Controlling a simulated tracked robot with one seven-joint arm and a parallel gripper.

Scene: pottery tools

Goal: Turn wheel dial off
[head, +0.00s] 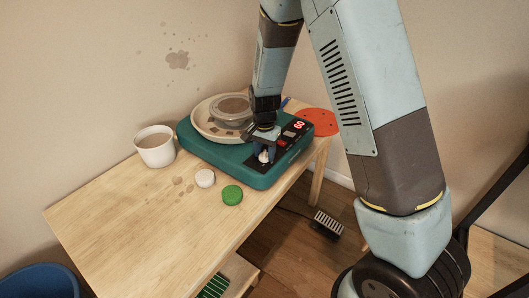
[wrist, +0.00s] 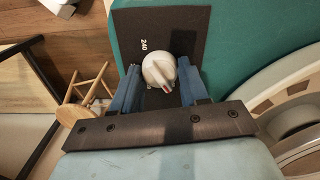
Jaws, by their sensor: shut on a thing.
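The teal pottery wheel (head: 188,140) sits on the wooden table. Its white dial (head: 264,156) is on a dark panel at the front corner, and shows larger in the wrist view (wrist: 158,68) with a red mark on its lower edge and "240" printed beside it. My gripper (wrist: 160,82) is shut on the dial, with one blue finger on each side of it. In the head view my gripper (head: 264,150) comes down over the dial from above and partly hides it. A red display (head: 299,125) on the wheel shows lit digits that look like 60.
A pale splash pan holding a grey bowl (head: 233,108) is on top of the wheel. A white cup (head: 155,146), a white round piece (head: 205,178) and a green round piece (head: 232,194) stand on the table (head: 120,215). An orange disc (head: 318,122) lies behind. The table's front left is clear.

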